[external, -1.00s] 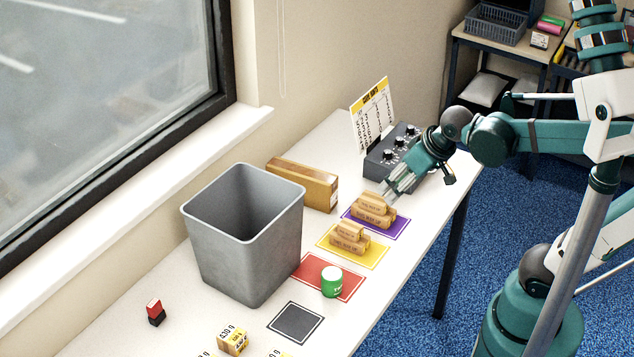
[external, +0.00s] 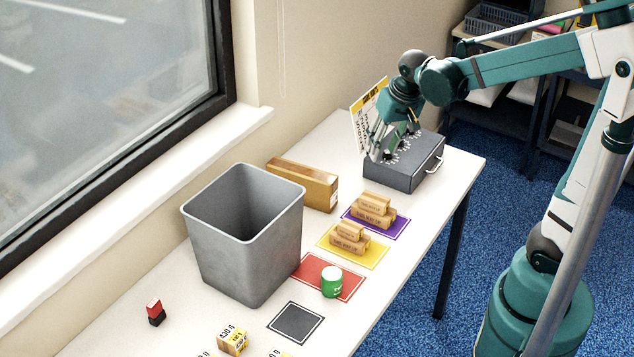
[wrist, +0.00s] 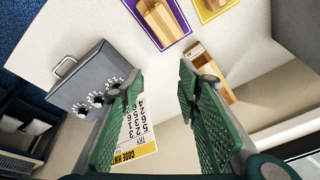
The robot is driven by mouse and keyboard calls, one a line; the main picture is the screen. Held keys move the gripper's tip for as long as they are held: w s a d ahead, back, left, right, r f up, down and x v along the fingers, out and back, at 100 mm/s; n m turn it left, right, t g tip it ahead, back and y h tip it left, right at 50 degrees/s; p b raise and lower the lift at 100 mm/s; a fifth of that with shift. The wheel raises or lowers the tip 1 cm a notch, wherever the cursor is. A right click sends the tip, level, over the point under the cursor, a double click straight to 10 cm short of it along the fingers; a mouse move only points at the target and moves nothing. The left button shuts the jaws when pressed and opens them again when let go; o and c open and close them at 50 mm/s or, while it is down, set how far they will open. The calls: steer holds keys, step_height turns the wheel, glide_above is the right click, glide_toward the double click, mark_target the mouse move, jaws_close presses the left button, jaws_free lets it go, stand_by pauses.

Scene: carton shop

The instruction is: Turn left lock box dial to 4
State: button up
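The grey lock box (external: 402,178) stands at the far end of the white table, with a row of dials on its top and a metal handle on its right side. In the wrist view the box (wrist: 82,75) is left of the fingers, with its dials (wrist: 96,98) in a row beside the left finger. I cannot read the dial settings. My gripper (external: 373,155) is at the left end of the box, partly covering the top. In the wrist view my gripper (wrist: 160,80) has its fingers apart with nothing between them. Contact with a dial cannot be told.
A yellow-headed number card (external: 366,108) stands behind the box. A cardboard carton (external: 305,185), a grey bin (external: 240,250), and purple, yellow (external: 372,256) and red mats lie nearer. Wooden-looking blocks sit on the purple and yellow mats; a green tin (external: 332,282) is on the red.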

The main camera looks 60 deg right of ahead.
steer(key=w+d+f+m+g+p, duration=0.1)
steer(key=w+d+m+p, duration=0.15)
steer(key=d, duration=0.25)
steer(key=w+d+m+g+p, duration=0.1)
steer(key=w+d+p, duration=0.1)
steer(key=d+p, duration=0.15)
steer(key=m+g+p, duration=0.1)
steer(key=m+p, duration=0.2)
steer(key=p, duration=0.1)
glide_toward(388, 151)
steer(key=shift+w+d+f+y, duration=0.1)
steer(key=shift+f+y, duration=0.15)
steer(key=shift+y, duration=0.15)
steer(key=shift+d+f, duration=0.2)
steer(key=shift+f, duration=3.9)
steer(key=c, duration=0.9)
